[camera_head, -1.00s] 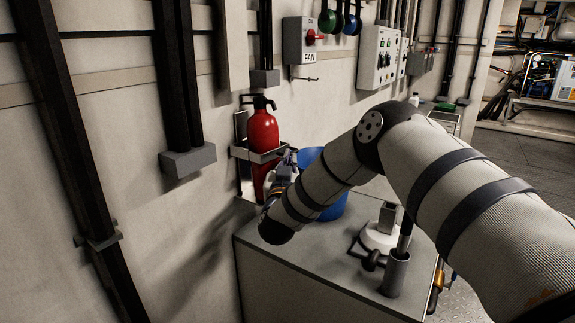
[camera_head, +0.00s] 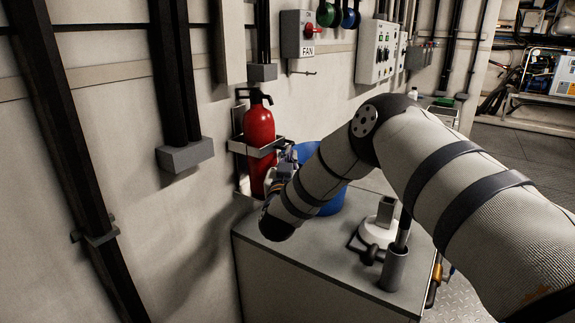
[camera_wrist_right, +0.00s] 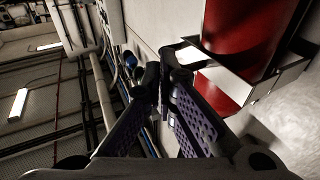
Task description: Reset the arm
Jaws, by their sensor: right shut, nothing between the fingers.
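My right arm comes in from the right of the head view and bends down toward the wall. Its gripper (camera_head: 284,166) is small and partly hidden behind my own forearm, close to the right side of the red fire extinguisher (camera_head: 259,135). In the right wrist view the two fingers of the gripper (camera_wrist_right: 160,80) meet at their tips, with nothing between them. There the red extinguisher (camera_wrist_right: 237,35) and its pale metal bracket (camera_wrist_right: 222,82) lie to the right of the fingertips, apart in the picture. My left gripper is in neither view.
A grey cabinet top (camera_head: 320,267) lies below my forearm and carries a valve fitting (camera_head: 380,230). A blue container (camera_head: 329,195) stands behind my forearm. A FAN switch box (camera_head: 298,35) and a control panel (camera_head: 377,52) are on the wall. Open floor shows at right.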

